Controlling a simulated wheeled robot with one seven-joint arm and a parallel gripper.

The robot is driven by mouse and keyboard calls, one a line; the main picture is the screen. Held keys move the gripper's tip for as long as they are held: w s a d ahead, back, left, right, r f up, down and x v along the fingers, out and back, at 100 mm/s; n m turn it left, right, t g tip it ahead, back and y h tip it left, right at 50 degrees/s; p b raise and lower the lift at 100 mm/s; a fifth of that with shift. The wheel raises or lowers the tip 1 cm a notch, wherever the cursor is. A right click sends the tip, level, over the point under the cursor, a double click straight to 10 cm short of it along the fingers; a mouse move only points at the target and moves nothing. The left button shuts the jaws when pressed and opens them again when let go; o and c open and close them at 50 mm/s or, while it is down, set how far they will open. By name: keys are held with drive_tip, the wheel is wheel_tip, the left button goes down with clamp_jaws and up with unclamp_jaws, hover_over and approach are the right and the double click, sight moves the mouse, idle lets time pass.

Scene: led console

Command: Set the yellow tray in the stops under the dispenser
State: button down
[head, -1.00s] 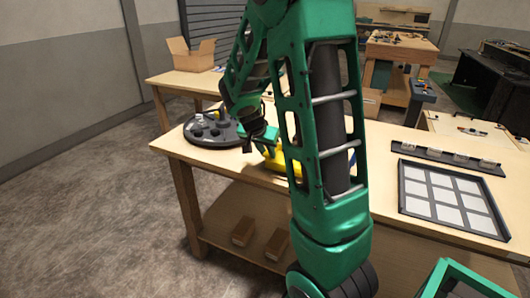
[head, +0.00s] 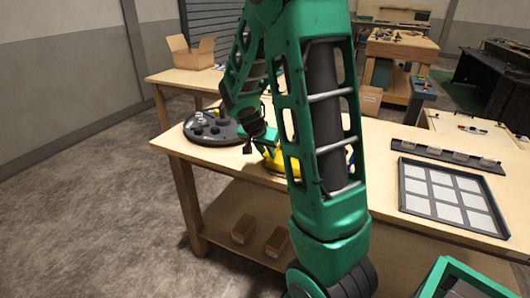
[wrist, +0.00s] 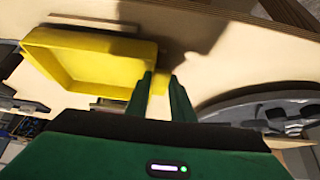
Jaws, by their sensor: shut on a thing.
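The yellow tray (wrist: 92,62) is a shallow, open, empty tray, seen at upper left in the wrist view. In the head view it (head: 270,161) shows only partly, behind my arm near the table's front edge. My gripper (wrist: 160,85) is shut on a small yellow tab at the tray's side, with the tray to the left of the fingers. I cannot tell whether the tray touches the tabletop. The dispenser and stops cannot be made out clearly; my arm covers that part of the table in the head view.
A dark round base with knobs (head: 211,127) stands left of my gripper on the table (head: 385,150). A dark-framed panel of pale squares (head: 445,194) lies at right, with a dark strip of clear pieces (head: 445,151) behind it. An open cardboard box (head: 190,53) stands farther back.

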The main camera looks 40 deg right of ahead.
drive_tip(key=shift+f, duration=0.45)
idle(0.5)
drive_tip(key=c, duration=1.5)
unclamp_jaws()
drive_tip(key=shift+o, duration=0.2)
drive_tip(key=v, duration=1)
drive_tip(key=shift+r, duration=0.3)
drive_tip(key=shift+a, duration=0.15)
drive_tip(key=s+a+n+g+y, duration=0.1)
drive_tip(key=s+a+n+y, duration=0.2)
drive_tip(key=s, duration=1)
drive_tip(key=s+a+n+g+y, duration=0.1)
drive_tip(key=s+a+n+y, duration=0.2)
drive_tip(key=s+a, duration=0.4)
drive_tip(key=s+f+n, duration=0.1)
drive_tip(key=s, duration=0.5)
drive_tip(key=shift+s, duration=0.3)
